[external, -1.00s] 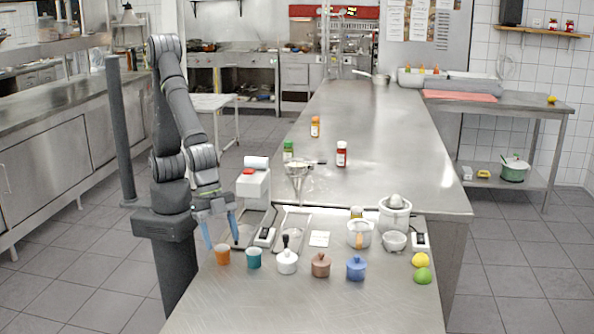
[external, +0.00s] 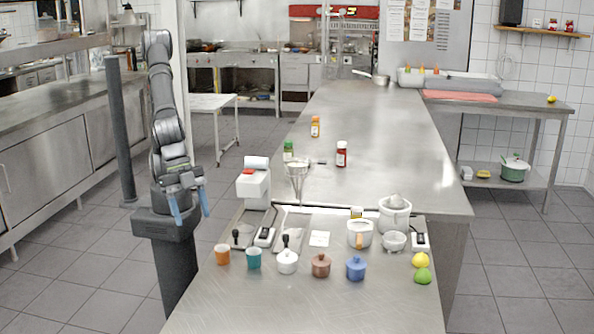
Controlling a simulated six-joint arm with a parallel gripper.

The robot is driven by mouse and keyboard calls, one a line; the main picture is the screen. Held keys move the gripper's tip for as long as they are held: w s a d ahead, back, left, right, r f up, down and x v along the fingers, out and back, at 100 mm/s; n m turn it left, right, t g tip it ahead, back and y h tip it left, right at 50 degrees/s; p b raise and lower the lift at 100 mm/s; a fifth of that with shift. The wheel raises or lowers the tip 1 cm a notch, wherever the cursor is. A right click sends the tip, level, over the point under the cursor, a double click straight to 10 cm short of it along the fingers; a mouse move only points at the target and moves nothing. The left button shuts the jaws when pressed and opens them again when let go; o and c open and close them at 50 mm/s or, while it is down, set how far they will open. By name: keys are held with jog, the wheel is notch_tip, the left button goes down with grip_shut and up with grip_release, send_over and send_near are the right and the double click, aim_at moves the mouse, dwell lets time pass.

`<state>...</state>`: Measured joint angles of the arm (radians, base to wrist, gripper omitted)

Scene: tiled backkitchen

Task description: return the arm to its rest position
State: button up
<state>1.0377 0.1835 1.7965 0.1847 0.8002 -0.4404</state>
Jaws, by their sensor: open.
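My gripper (external: 191,218) is open and empty, its two blue fingers pointing down. It hangs at the left of the steel table (external: 300,305), close to my own base and apart from the things on the table. My arm is folded upright above its base. The nearest table things are an orange cup (external: 222,254) and a teal cup (external: 254,258), both to the right of and lower in the picture than my gripper.
A white pot (external: 287,262), a brown pot (external: 320,265) and a blue pot (external: 356,268) stand in a row. Lemon (external: 420,260) and lime (external: 423,276) lie at the right. A white machine (external: 256,185) stands behind the cups. The table's front is clear.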

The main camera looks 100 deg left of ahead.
jog(key=w+a+r+n+y, duration=0.1)
jog(key=w+a+n, duration=0.35)
jog(key=w, duration=1.35)
jog(key=w+a+n+t+y, duration=0.1)
jog(key=w+a+n, duration=0.1)
jog(key=w+a, duration=1.3)
jog(key=shift+w+a+r, duration=0.2)
jog(key=shift+a+r, duration=0.2)
jog(key=shift+a, duration=0.3)
jog(key=shift+r, duration=0.1)
